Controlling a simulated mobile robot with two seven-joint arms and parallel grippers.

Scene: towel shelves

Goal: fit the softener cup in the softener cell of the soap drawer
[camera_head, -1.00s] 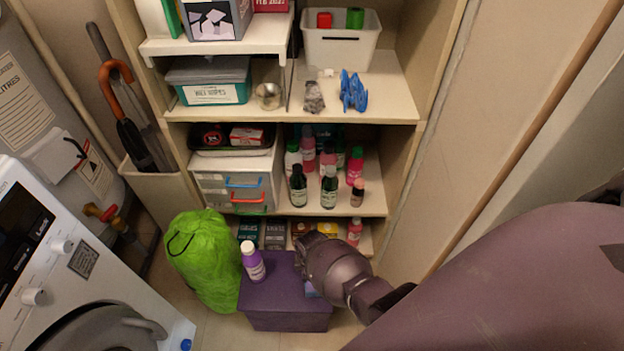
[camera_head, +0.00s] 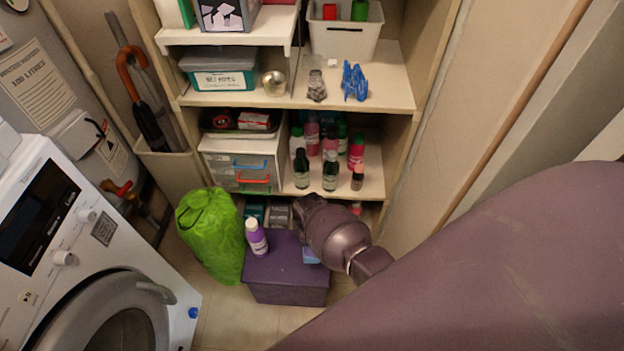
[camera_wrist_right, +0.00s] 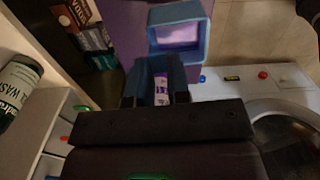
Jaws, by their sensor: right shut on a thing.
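My right gripper (camera_wrist_right: 160,88) points away from the camera in the right wrist view, shut on a blue, open-topped cup, which I take to be the softener cup (camera_wrist_right: 153,28). Pale lilac shows inside the cup, and a lilac-and-white patch shows between the fingers. In the head view a small blue part of the cup (camera_head: 311,256) shows below my right wrist, over the purple box; my wrist hides the fingers. The white washer (camera_head: 62,228) stands at the left; its round door shows. I cannot make out the soap drawer or its softener cell. My left gripper is not in view.
Shelves (camera_head: 385,95) with bottles and tubs rise behind. Some floor is bare between washer and box.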

